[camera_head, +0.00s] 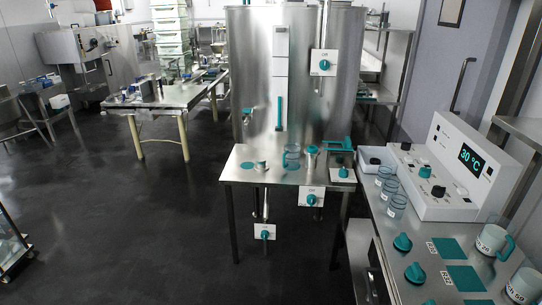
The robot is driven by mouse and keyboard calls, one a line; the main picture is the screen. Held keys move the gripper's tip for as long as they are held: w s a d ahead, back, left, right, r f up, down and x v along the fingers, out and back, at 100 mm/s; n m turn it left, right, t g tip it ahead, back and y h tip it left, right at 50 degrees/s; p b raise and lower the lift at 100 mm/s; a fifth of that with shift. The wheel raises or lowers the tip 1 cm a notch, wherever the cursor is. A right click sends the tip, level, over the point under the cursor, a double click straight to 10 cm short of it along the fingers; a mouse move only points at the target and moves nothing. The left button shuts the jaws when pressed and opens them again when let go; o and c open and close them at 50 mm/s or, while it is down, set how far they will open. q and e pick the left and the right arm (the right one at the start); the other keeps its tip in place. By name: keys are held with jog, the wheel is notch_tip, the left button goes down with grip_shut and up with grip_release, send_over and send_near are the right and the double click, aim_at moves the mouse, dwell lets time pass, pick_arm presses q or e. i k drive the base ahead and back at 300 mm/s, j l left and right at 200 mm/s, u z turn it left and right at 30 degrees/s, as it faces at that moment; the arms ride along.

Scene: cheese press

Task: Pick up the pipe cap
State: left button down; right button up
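I cannot tell for certain which part is the pipe cap. A small metal piece with a teal part (261,166) stands on the steel table (235,176) before the tall tanks, right of a flat teal square (246,165). A pale upright cylinder with a teal top (312,153) stands at that table's back right, beside a clear teal-tinted cup (291,157). Two round teal knob-like pieces, a farther one (402,242) and a nearer one (415,272), are on the right bench (388,262). Neither of my grippers is in view.
Shiny steel tanks (255,70) stand behind the middle table. A white control unit reading 30 °C (450,180), clear beakers (388,190) and white jugs with teal handles (494,240) crowd the right bench. Dark floor (130,230) is open at front left.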

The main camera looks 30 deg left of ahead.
aim_at(261, 165)
jog(key=u, duration=1.1)
